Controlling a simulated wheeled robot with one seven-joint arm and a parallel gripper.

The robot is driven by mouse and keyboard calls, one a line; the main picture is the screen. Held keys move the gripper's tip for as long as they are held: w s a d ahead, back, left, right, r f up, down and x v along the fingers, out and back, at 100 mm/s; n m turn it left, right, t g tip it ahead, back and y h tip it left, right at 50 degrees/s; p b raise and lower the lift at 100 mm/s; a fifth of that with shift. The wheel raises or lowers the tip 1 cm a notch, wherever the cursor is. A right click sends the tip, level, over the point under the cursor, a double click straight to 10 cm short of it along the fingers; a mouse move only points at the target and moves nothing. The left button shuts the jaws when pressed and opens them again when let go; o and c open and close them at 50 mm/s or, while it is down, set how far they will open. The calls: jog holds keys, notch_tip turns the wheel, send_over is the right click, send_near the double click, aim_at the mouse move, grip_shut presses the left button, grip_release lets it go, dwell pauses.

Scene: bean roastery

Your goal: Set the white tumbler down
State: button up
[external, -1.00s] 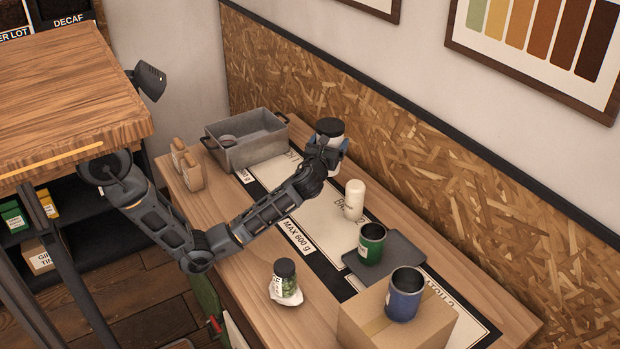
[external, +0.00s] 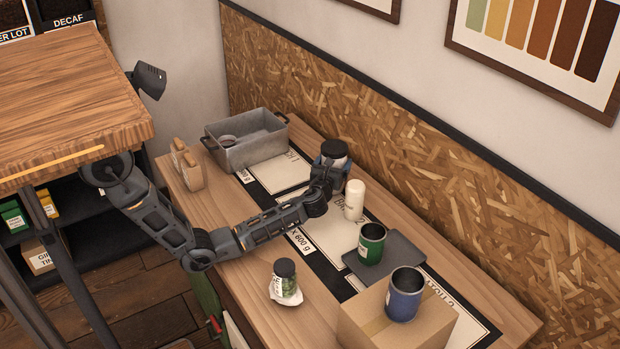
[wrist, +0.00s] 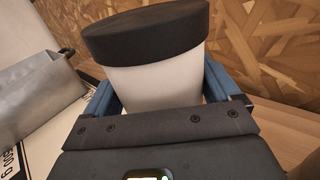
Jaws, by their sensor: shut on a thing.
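The white tumbler (wrist: 155,82) with a black lid fills the middle of the wrist view, upright between blue fingers. My gripper (external: 331,168) is shut on it. In the external view the tumbler's black lid (external: 334,148) shows above the gripper, and most of its white body is hidden. The tumbler is over the far side of the table, near the chipboard wall. Whether its base touches the table is hidden.
A plain white bottle (external: 354,200) stands close to the right of my gripper. A blue cup (external: 404,294) is on a cardboard box (external: 375,326). A grey metal bin (external: 262,150) stands left. A green-filled jar (external: 285,279) stands in front.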

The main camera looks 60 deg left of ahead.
jog(key=shift+f, duration=0.15)
jog(key=o, duration=0.9)
jog(key=shift+o, duration=0.2)
jog(key=p+v, duration=0.2)
jog(key=v, duration=1)
jog(key=shift+s, duration=0.1)
